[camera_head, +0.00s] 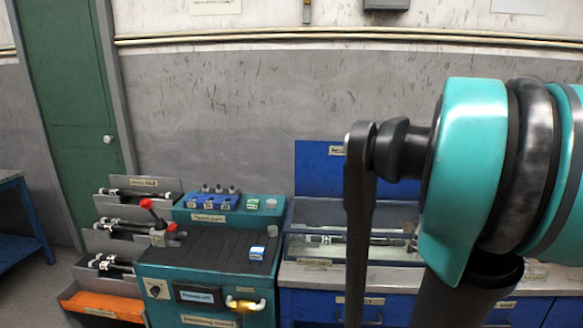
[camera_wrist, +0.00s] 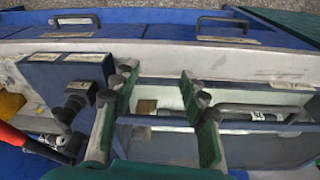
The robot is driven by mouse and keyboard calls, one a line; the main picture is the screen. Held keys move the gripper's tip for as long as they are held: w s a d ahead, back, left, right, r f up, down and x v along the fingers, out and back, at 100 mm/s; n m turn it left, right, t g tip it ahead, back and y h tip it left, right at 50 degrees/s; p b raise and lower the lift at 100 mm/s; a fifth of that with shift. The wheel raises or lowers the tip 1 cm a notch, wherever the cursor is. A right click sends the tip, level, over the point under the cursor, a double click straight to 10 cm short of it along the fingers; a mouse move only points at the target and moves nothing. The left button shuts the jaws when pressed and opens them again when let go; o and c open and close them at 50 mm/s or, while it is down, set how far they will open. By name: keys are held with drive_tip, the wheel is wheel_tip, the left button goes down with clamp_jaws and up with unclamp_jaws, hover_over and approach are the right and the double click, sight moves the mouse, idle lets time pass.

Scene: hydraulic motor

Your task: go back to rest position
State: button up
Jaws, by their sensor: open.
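My gripper (camera_wrist: 163,98) shows in the wrist view as two green fingers with grey tips, spread wide apart with nothing between them. It hangs over a bench with a shallow trough. In the head view my teal and black arm fills the right side, and the gripper itself is not clearly visible there.
A teal machine (camera_head: 205,262) with a red-knobbed lever (camera_head: 158,217) stands at centre left, with racks of dark cylinders beside it. A blue bench (camera_head: 330,305) with a clear-fronted case is behind my arm. A blue table (camera_head: 22,215) and green door (camera_head: 65,100) are at left.

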drive_tip(key=s+a+f+n+t, duration=0.1)
drive_tip(key=s+a+f, duration=0.2)
drive_tip(key=a+f, duration=0.3)
drive_tip(key=s+a+f+n+t+y, duration=0.1)
drive_tip(key=s+a+f, duration=0.3)
drive_tip(key=a, duration=0.9)
wheel_tip(320, 180, down, 4)
drive_tip(key=shift+a+r+n, duration=0.25)
drive_tip(key=shift+a+n, duration=0.05)
drive_tip(key=shift+n, duration=0.5)
